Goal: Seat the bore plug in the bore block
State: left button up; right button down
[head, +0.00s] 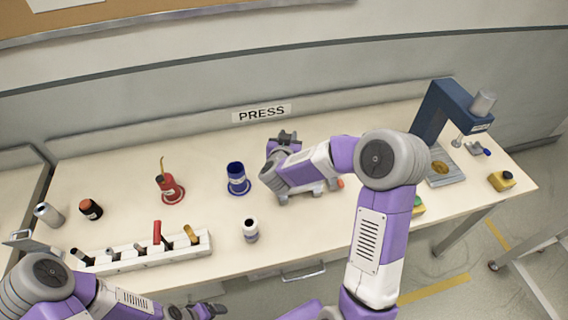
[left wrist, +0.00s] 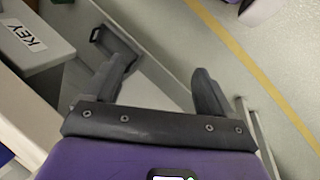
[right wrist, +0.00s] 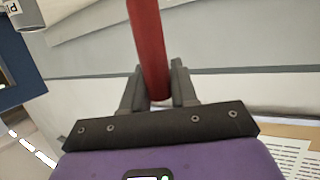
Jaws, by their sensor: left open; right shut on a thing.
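My right gripper (head: 287,136) is over the back middle of the table, and its fingers point toward the wall. In the right wrist view the gripper (right wrist: 158,88) is shut on a red cylinder (right wrist: 150,40), perhaps the bore plug. The cylinder is hidden in the head view. A grey thing with a red-orange end (head: 340,184) shows partly below my right forearm. I cannot tell whether it is the bore block. My left gripper (head: 208,311) is low at the table's front edge. It is open and empty in the left wrist view (left wrist: 165,85).
A white rack (head: 195,250) holds several pegs.

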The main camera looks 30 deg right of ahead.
jog(key=f, duration=0.3)
jog(key=f+b, duration=0.1)
jog(key=f, duration=0.1)
jog(key=shift+s+d, duration=0.1)
jog(key=shift+s, duration=0.2)
notch_tip(320, 180, down, 4)
jog(key=shift+f+b, duration=0.1)
jog(key=shift+b, duration=0.55)
jog(key=shift+w, duration=0.1)
jog(key=shift+f, duration=0.15)
jog(key=shift+f, duration=0.15)
jog(key=c, duration=0.9)
grip_release()
